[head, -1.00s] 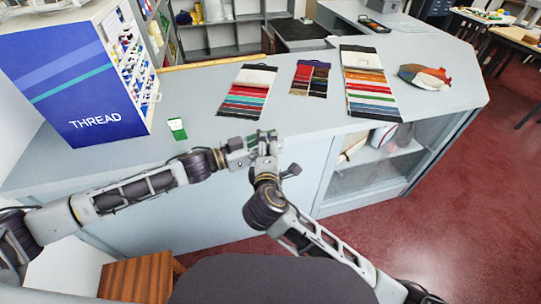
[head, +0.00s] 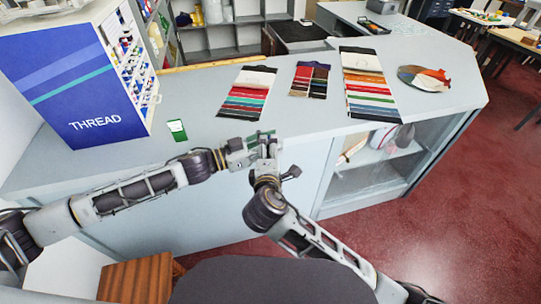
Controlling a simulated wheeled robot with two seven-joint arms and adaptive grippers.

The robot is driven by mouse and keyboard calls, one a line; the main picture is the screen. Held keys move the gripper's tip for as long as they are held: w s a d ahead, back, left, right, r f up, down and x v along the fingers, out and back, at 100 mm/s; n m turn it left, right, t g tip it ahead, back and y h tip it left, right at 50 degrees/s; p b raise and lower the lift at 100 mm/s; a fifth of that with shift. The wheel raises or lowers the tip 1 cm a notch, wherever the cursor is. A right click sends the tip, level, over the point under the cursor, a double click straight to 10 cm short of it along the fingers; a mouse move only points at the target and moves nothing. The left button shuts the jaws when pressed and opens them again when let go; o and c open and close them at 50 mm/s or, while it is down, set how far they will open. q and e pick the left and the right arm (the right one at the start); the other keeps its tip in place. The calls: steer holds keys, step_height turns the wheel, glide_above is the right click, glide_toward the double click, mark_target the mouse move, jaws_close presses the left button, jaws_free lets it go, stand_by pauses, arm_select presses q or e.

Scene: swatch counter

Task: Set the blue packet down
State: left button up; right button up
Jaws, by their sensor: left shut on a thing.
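My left gripper (head: 262,137) reaches in from the left to the counter's front edge. It is shut on a thin thing with a dark greenish edge, mostly hidden by the fingers. I cannot make out a blue face on it, so I cannot tell if it is the blue packet. My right gripper (head: 272,168) is close to the left one, just below it in the picture. Its fingers are too small and overlapped to tell whether they are open. A small green-and-white packet (head: 177,130) lies on the grey counter (head: 205,108), left of the grippers.
A blue thread cabinet (head: 85,85) stands at the counter's left. Swatch cards (head: 247,93), (head: 310,79), (head: 369,83) and a multicoloured fabric piece (head: 424,78) lie farther back and right. Bare counter lies between the green packet and the nearest card.

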arm_select(q)
steer(key=shift+f, duration=0.1)
arm_select(e)
steer(key=shift+r, duration=0.1)
steer(key=shift+s, duration=0.1)
steer(key=v, duration=1.1)
steer(key=shift+s+r, duration=0.25)
steer(key=shift+s, duration=0.1)
arm_select(q)
steer(key=shift+a+m+g, duration=0.2)
steer(key=shift+m+g, duration=0.1)
steer(key=shift+g, duration=0.1)
steer(key=shift+s+a+m+g+h, duration=0.2)
steer(key=shift+a+m+g+h, duration=0.15)
steer(key=shift+a+m+g, duration=0.45)
steer(key=shift+s+a+m+g+h, duration=0.25)
steer(key=shift+m+g, duration=0.2)
steer(key=shift+g, duration=0.7)
steer(key=shift+s+a+m+g+h, duration=0.1)
steer(key=shift+a+m+g+h, duration=0.45)
steer(key=shift+g, duration=0.4)
arm_select(e)
steer(key=shift+f, duration=0.15)
